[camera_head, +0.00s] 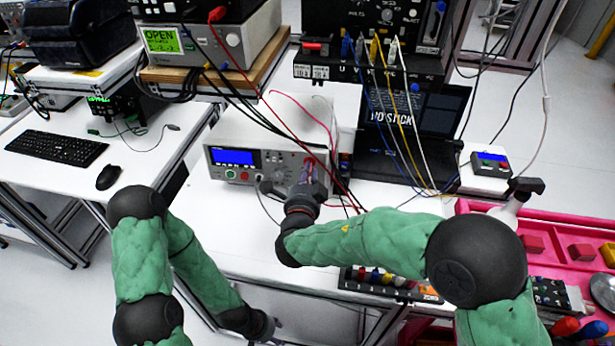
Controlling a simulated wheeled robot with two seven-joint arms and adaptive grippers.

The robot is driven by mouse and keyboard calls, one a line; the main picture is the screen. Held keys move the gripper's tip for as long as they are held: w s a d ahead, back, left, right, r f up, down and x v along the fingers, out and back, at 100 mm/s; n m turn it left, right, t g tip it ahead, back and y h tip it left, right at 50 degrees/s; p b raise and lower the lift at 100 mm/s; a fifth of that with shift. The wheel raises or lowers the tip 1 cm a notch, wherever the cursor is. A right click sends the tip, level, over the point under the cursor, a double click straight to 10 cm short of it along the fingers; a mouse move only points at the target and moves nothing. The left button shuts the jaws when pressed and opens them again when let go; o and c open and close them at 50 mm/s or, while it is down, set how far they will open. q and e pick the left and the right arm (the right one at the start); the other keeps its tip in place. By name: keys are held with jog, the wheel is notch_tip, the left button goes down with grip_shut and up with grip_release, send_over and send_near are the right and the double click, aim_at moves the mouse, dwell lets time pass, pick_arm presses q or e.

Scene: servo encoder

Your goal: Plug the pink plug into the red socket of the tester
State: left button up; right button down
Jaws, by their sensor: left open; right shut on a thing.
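The tester (216,168) is a white box with a blue display and knobs, on the white bench in the middle of the head view. My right gripper (309,178) is at the right part of its front panel, shut on a small pinkish thing, apparently the pink plug (308,167). The fingers hide most of the plug. I cannot make out the red socket or tell whether the plug touches it. My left gripper (262,326) is open and low, below the bench's front edge, away from the tester.
Red and black cables hang across the tester from the instruments above. A black laptop (385,168) stands right of it. A small box with coloured buttons (490,163) and a pink tray (540,217) are farther right. A rack of coloured plugs (375,280) lies at the front edge.

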jog(key=shift+r+p, duration=0.1)
jog(key=shift+p, duration=0.95)
dwell(1.6)
jog(key=shift+w, duration=0.1)
dwell(0.5)
jog(key=c, duration=1.1)
grip_release()
jog(key=shift+s+a+r+p, duration=0.15)
jog(key=shift+s+p, duration=0.45)
jog(key=shift+s, duration=0.55)
jog(key=shift+s+a+r+p, duration=0.15)
jog(key=shift+s+p, duration=0.4)
jog(key=shift+s, duration=0.6)
jog(key=shift+s+a+r+p, duration=0.15)
jog(key=shift+s+p, duration=0.45)
jog(key=shift+s, duration=0.55)
